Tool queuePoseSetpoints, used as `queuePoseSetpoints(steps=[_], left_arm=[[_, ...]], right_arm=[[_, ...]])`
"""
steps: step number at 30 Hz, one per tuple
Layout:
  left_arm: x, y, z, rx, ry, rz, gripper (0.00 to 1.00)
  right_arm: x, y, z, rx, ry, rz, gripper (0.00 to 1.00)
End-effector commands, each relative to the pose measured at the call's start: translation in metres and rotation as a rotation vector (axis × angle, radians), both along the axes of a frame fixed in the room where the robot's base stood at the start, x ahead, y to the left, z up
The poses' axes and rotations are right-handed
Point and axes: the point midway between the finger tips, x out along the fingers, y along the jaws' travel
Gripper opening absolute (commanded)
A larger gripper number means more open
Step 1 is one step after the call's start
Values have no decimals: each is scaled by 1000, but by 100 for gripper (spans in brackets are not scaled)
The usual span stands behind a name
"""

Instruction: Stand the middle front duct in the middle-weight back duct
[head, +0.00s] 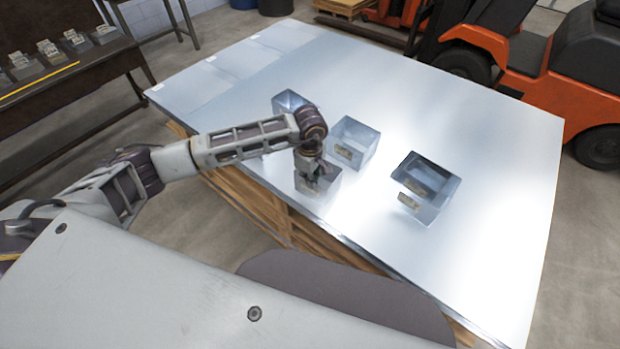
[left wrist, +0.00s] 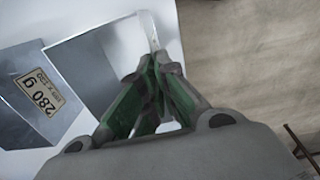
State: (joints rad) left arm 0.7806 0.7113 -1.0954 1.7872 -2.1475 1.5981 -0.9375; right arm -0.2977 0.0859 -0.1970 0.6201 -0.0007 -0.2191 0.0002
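A shiny open sheet-metal duct (head: 323,187) stands near the table's front edge, partly hidden by my left gripper (head: 314,172). In the left wrist view, my left gripper (left wrist: 156,62) has its fingers close together on a thin wall of this duct (left wrist: 105,62). The duct looks upright; I cannot tell whether it is lifted. Behind stand a back left duct (head: 288,100), partly hidden by my arm, and a labelled back middle duct (head: 364,140). A neighbouring duct in the left wrist view (left wrist: 62,92) reads "280 g". My right gripper is out of view.
At the right, a dark-looking back duct (head: 440,172) has a labelled front duct (head: 428,212) against or inside it; I cannot tell which. The metal-topped table (head: 500,240) is clear at right. Forklifts (head: 520,75) stand behind; a dark bench (head: 60,95) is left.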

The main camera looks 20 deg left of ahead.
Motion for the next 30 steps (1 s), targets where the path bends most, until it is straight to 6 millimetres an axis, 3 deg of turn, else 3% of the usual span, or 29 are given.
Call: queuePoseSetpoints(steps=[6,14,24,30], left_arm=[[0,0,0,0,0,0,0],[1,0,4,0,-1,0,0],[1,0,28,1,-1,0,0],[0,0,43,-1,-2,-1,0]], right_arm=[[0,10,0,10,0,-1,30],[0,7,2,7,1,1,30],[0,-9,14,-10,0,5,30],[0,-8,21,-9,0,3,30]])
